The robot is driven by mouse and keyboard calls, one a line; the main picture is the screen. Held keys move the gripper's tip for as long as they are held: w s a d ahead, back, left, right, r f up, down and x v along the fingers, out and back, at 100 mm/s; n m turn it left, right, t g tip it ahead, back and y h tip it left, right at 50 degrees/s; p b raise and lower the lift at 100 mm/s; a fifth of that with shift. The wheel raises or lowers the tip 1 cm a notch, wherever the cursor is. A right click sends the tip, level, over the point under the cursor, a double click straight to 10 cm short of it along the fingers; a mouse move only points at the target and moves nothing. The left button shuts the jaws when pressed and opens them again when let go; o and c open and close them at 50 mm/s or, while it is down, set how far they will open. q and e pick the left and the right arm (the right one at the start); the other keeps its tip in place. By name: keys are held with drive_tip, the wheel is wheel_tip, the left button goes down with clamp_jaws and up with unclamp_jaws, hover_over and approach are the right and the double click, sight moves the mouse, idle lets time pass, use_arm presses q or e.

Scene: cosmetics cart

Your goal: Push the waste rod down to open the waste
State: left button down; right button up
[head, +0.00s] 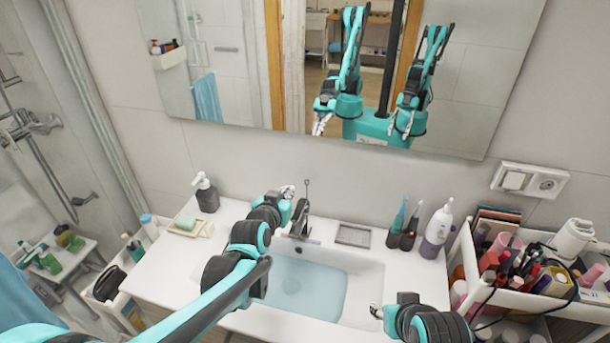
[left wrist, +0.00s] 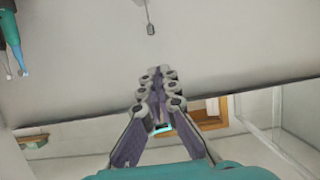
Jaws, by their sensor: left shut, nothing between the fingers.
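The waste rod (head: 307,187) is a thin upright dark rod with a small knob, standing up behind the dark faucet (head: 299,218). In the left wrist view a thin rod with a small dark knob (left wrist: 151,29) hangs from the top edge, apart from the fingertips; it looks like the waste rod. My left gripper (head: 288,192) is shut and empty, just left of the rod and faucet. Its closed fingers fill the middle of the left wrist view (left wrist: 158,73). My right gripper (head: 377,311) is low, at the basin's right front; its finger opening is unclear.
The white basin (head: 362,285) holds bluish water. A soap dispenser (head: 205,193) and soap dish (head: 187,226) stand left. A grey dish (head: 353,235), toothbrushes (head: 398,222) and a bottle (head: 436,230) stand right. The mirror (head: 470,110) is behind. A crowded cart (head: 545,310) stands far right.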

use_arm(q)
drive_tip(key=w, duration=0.1)
drive_tip(key=w+d, duration=0.2)
drive_tip(key=shift+w+d+r+t+h+p, duration=0.1)
drive_tip(key=shift+w+r+t+h+p, duration=0.05)
drive_tip(key=shift+r+t+h+p, duration=0.2)
drive_tip(key=shift+f, duration=0.1)
drive_tip(key=w+f, duration=0.2)
drive_tip(key=w, duration=0.1)
drive_tip(key=w+d+f+b, duration=0.1)
drive_tip(key=w, duration=0.2)
drive_tip(key=w+d+f+b, duration=0.1)
drive_tip(key=w+f, duration=0.1)
drive_tip(key=w, duration=0.1)
drive_tip(key=shift+w+d+f, duration=0.2)
drive_tip(key=shift+f, duration=0.55)
drive_tip(key=shift+b, duration=0.3)
